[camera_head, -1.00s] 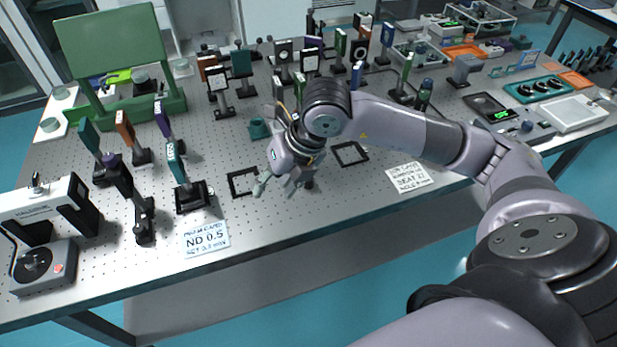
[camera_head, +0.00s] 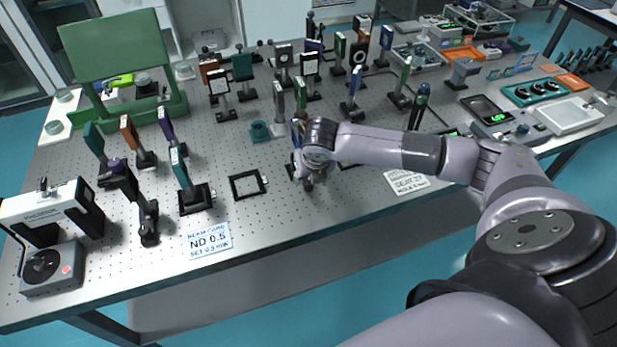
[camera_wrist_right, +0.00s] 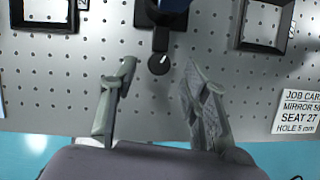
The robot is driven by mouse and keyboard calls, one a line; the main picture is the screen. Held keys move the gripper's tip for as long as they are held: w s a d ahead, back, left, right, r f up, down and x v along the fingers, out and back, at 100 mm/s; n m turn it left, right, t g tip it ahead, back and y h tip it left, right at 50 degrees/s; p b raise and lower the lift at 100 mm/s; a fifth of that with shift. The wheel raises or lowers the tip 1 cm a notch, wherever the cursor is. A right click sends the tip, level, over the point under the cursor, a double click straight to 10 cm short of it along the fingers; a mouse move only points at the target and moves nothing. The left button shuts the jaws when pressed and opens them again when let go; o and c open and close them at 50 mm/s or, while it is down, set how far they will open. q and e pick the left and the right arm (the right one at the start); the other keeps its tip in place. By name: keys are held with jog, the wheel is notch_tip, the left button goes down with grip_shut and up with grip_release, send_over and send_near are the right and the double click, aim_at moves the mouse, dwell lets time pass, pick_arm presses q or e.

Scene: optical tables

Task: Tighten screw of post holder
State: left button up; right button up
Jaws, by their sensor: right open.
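In the right wrist view, a dark round screw knob (camera_wrist_right: 159,64) sticks out from the black base of a post holder (camera_wrist_right: 161,38), toward the table's front edge. My right gripper (camera_wrist_right: 158,72) is open. Its two grey-green fingers stand apart on the left and right of the knob, with gaps on both sides. Whether the fingertips are level with the knob in height, I cannot tell. In the head view, my right gripper (camera_head: 308,178) is over the front middle of the table, and my wrist hides most of this post holder. My left gripper is not in view.
Empty black square frames lie left (camera_head: 247,185) and right of the post holder; the right one (camera_wrist_right: 266,22) shows in the wrist view. A post mount (camera_head: 195,196) and an ND 0.5 card (camera_head: 209,239) are further left. Several optics stand behind. The front strip is mostly clear.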

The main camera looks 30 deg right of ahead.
aim_at(309, 181)
jog(key=shift+x, duration=2.1)
grip_shut()
